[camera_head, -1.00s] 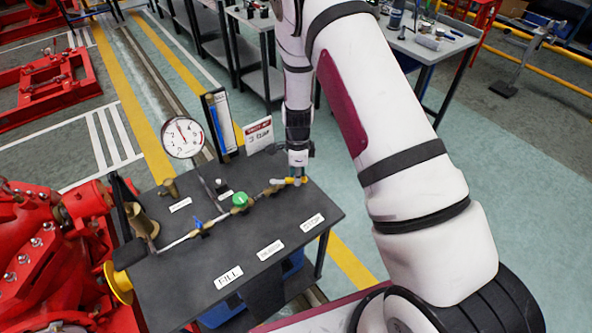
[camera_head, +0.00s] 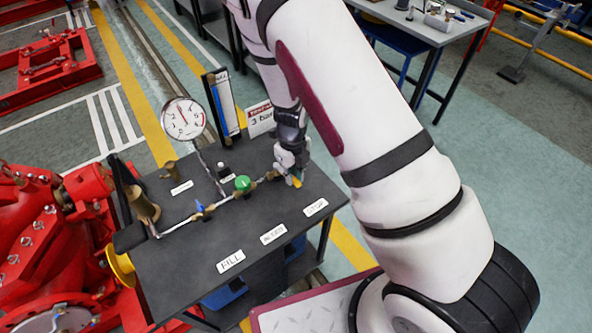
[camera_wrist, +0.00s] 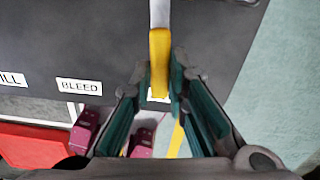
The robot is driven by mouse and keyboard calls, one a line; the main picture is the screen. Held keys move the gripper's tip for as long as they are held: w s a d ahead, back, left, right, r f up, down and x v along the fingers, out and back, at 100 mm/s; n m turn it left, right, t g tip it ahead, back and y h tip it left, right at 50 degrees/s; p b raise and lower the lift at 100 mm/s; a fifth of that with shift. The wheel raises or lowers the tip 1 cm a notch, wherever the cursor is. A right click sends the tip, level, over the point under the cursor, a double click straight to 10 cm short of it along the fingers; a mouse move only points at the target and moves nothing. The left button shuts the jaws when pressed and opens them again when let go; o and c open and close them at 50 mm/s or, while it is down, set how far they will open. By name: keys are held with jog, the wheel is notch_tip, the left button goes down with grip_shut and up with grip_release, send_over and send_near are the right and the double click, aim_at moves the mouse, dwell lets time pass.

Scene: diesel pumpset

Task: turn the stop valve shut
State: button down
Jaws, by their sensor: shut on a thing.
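The stop valve's yellow lever (camera_head: 297,182) is at the right end of the pipe on the dark bench. It points across the pipe line, toward the front edge and the STOP label (camera_head: 315,207). In the wrist view the yellow lever (camera_wrist: 159,62) runs up and down the picture, with a pale metal part beyond it. My gripper (camera_head: 292,172) is over the valve, pointing down. In the wrist view its teal-padded fingers (camera_wrist: 172,85) are closed on the lever's near end. The valve body is mostly hidden behind my gripper.
On the same pipe are a green knob (camera_head: 243,183) and a blue lever (camera_head: 200,207). A round gauge (camera_head: 183,118), a blue-tube panel (camera_head: 223,103) and a sign (camera_head: 260,119) stand behind. Red pump machinery (camera_head: 40,225) is at left. The bench front is clear except labels.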

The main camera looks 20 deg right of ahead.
jog(key=shift+s+a+m, duration=0.15)
jog(key=shift+a+m, duration=0.35)
jog(key=shift+m, duration=0.3)
jog(key=c, duration=1.6)
grip_release()
jog(key=shift+o, duration=0.2)
notch_tip(320, 180, up, 12)
